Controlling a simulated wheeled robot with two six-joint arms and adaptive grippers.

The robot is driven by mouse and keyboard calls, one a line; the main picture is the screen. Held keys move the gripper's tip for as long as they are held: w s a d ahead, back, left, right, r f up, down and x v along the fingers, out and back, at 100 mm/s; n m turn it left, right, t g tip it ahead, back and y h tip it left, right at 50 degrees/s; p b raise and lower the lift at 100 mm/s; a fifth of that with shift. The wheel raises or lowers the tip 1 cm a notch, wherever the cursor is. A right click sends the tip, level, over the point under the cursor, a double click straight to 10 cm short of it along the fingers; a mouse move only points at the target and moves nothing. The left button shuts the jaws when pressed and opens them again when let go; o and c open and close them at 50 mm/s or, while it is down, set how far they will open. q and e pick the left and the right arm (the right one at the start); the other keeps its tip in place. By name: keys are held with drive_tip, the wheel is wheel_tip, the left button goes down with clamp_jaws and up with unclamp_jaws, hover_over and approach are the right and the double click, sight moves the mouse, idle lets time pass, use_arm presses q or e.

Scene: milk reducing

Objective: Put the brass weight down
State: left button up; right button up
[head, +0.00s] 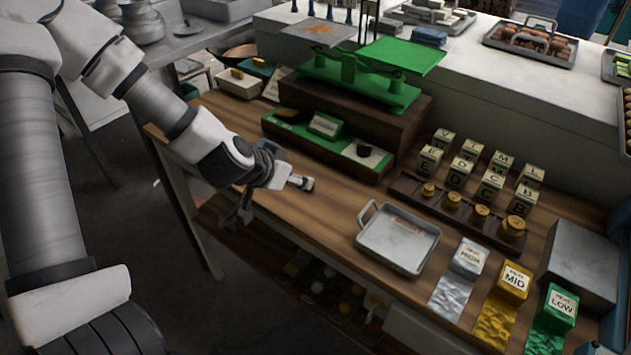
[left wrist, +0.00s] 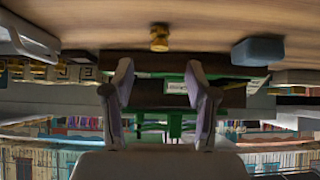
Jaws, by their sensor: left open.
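A single brass weight (left wrist: 159,37) stands on the wooden table in the left wrist view, where the picture is upside down. It sits apart from my left gripper (left wrist: 160,88), ahead of the gap between its two fingers. The fingers are spread and nothing is between them. In the head view my left gripper (head: 272,193) is low over the left part of the table (head: 335,210), in front of the green scale (head: 362,78). I cannot make out that weight in the head view. My right gripper is not in view.
Several brass weights (head: 513,227) stand in a wooden rack (head: 465,215) by the letter blocks (head: 492,180). A metal tray (head: 398,240) and heat-labelled blocks (head: 515,280) lie at the front right. A blue-grey block (left wrist: 258,50) stands near the single weight.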

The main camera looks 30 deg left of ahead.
use_arm(q)
drive_tip(key=shift+w+d+f+b, duration=0.1)
drive_tip(key=shift+w+f+b, duration=0.15)
drive_tip(key=shift+f, duration=0.2)
drive_tip(key=shift+w+d+f+b, duration=0.1)
drive_tip(key=shift+w+f+b, duration=0.1)
drive_tip(key=shift+f, duration=0.2)
drive_tip(key=b+x, duration=0.1)
drive_tip(key=x, duration=0.3)
drive_tip(key=shift+w+a+f, duration=0.1)
drive_tip(key=shift+a+f, duration=0.1)
drive_tip(key=shift+f, duration=0.05)
drive_tip(key=shift+w+d+f, duration=0.1)
drive_tip(key=shift+w+f, duration=0.05)
drive_tip(key=shift+w, duration=0.1)
drive_tip(key=shift+s, duration=0.1)
clamp_jaws()
